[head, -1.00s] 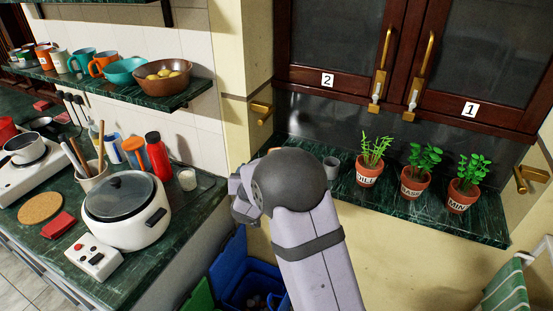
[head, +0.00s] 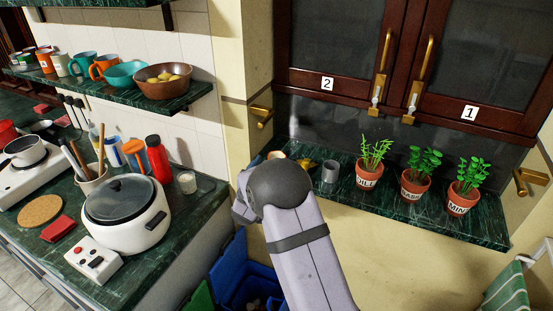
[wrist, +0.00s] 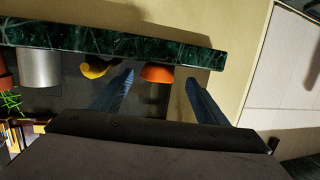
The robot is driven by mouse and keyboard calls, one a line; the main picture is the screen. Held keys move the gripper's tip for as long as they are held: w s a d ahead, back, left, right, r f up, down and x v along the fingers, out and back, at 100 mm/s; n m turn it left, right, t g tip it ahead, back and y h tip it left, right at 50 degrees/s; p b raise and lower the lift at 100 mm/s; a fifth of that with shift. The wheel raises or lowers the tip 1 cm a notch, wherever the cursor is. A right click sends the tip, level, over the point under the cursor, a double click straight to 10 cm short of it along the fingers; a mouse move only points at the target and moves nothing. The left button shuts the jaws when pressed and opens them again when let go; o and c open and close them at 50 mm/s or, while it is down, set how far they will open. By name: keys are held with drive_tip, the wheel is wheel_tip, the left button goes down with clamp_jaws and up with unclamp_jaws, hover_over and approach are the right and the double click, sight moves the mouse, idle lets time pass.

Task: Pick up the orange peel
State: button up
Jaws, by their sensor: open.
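The orange peel (wrist: 157,74) appears in the wrist view as a rounded orange piece on the dark green marble shelf (wrist: 215,60). In the head view, what looks like the same piece (head: 277,155) shows just above my arm, partly hidden. My gripper (wrist: 160,77) is open. Its two fingers stand to either side of the peel in the picture, with clear gaps. I cannot tell how far the fingertips are from it. In the head view my arm hides the fingers.
A yellow object (wrist: 95,69) lies just left of the left finger in the wrist view, with a grey cup (wrist: 39,67) beyond it. In the head view, several potted herbs (head: 416,186) stand further right on the shelf. A pale wall (head: 370,260) is below the shelf.

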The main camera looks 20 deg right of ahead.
drive_tip(key=p+x, duration=0.1)
drive_tip(key=x, duration=0.2)
drive_tip(key=shift+w+d+r+p, duration=0.15)
drive_tip(key=shift+w+d+p, duration=0.1)
drive_tip(key=shift+d+p, duration=0.2)
drive_tip(key=shift+w+d+f, duration=0.2)
drive_tip(key=shift+w+d, duration=0.15)
drive_tip(key=shift+w, duration=0.2)
drive_tip(key=c, duration=1.1)
